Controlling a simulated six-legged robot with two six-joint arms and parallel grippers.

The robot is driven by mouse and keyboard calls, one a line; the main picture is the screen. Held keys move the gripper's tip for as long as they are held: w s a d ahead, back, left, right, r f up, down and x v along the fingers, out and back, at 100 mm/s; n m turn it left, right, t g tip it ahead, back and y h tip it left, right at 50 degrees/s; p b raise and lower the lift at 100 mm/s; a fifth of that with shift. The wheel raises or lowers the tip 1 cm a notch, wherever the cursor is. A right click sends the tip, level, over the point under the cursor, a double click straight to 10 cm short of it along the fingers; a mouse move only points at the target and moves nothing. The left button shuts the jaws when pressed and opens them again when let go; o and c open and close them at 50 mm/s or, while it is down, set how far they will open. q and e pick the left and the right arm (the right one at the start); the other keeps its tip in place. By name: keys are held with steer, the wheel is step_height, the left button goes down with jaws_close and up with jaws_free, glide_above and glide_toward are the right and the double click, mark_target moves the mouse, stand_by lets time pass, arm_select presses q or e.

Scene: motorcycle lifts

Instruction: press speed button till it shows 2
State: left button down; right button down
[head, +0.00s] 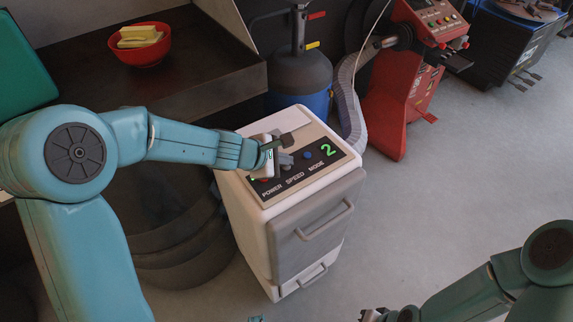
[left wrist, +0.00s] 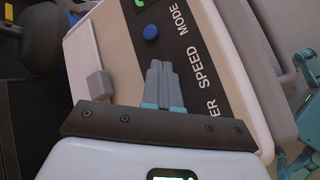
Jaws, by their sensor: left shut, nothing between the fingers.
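A white cabinet (head: 250,222) has a dark control panel (head: 325,167) on top, labelled POWER, SPEED and MODE. Its green display (head: 328,150) reads 2. A blue button (head: 308,155) sits above MODE and also shows in the left wrist view (left wrist: 150,32). My left gripper (head: 286,159) is shut and empty, its fingertips over the panel around the SPEED place. The fingers (left wrist: 164,72) hide the speed button, so I cannot tell whether they touch it. My right gripper (head: 374,315) is at the bottom edge, partly cut off.
A dark bench (head: 205,85) with a red bowl (head: 140,45) of yellow blocks stands at the back left. A blue tank (head: 301,85) and a red machine (head: 395,110) stand behind the cabinet. The grey floor (head: 460,160) to the right is clear.

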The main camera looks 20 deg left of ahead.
mark_target(284, 170)
arm_select(q)
steer(key=shift+r+p, duration=0.7)
steer(key=shift+r, duration=0.1)
step_height(284, 170, up, 5)
steer(key=p, duration=0.5)
stand_by(0.5)
